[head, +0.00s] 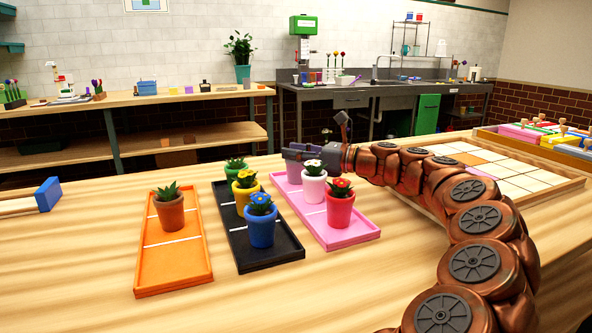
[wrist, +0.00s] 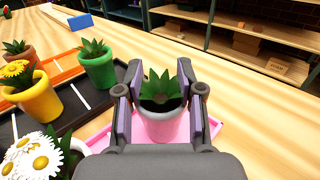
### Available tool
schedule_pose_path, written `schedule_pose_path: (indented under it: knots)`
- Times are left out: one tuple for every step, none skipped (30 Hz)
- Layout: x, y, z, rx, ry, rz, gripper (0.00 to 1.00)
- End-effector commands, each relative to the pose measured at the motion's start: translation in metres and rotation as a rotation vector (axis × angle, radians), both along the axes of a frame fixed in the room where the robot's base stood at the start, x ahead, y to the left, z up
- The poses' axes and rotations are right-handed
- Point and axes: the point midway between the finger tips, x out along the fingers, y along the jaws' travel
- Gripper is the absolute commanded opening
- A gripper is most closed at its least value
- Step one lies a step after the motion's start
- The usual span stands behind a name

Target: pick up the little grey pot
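In the head view this pot (head: 294,173) looks lilac-pink and is partly hidden under my gripper (head: 298,153). In the wrist view my gripper (wrist: 160,102) is open, with one finger on each side of the pot. Slim gaps seem to show between the finger pads and the pot. The pot appears upright, and its base is hidden by the gripper body.
A white pot (head: 314,187) and a red pot (head: 340,208) share the pink tray. The black tray (head: 283,256) holds green, yellow and blue pots. The orange tray (head: 170,276) holds a terracotta pot (head: 170,213). A tiled board (head: 527,184) lies right. The front left tabletop is clear.

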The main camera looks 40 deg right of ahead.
Motion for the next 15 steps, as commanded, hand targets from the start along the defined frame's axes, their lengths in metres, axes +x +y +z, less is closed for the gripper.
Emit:
schedule_pose_path:
  knots:
    - [-0.0001, -0.0001, 0.0, 0.0, 0.0, 0.0, 0.29]
    - [-0.0001, -0.0001, 0.0, 0.0, 0.0, 0.0, 0.26]
    - [-0.0001, -0.0001, 0.0, 0.0, 0.0, 0.0, 0.22]
    - [-0.0001, -0.0002, 0.0, 0.0, 0.0, 0.0, 0.19]
    - [-0.0001, -0.0002, 0.0, 0.0, 0.0, 0.0, 0.15]
    - [-0.0001, -0.0001, -0.0001, 0.0, 0.0, 0.0, 0.11]
    - [-0.0001, -0.0001, -0.0001, 0.0, 0.0, 0.0, 0.08]
    - [-0.0001, -0.0001, -0.0001, 0.0, 0.0, 0.0, 0.05]
    - [-0.0001, -0.0002, 0.0, 0.0, 0.0, 0.0, 0.01]
    - [-0.0001, -0.0002, 0.0, 0.0, 0.0, 0.0, 0.0]
    - [-0.0001, -0.0001, 0.0, 0.0, 0.0, 0.0, 0.0]
    - [-0.0002, -0.0001, 0.0, 0.0, 0.0, 0.0, 0.0]
    - [-0.0002, -0.0001, 0.0, 0.0, 0.0, 0.0, 0.0]
    - [-0.0002, -0.0001, 0.0, 0.0, 0.0, 0.0, 0.0]
    - [-0.0001, -0.0002, 0.0, 0.0, 0.0, 0.0, 0.0]
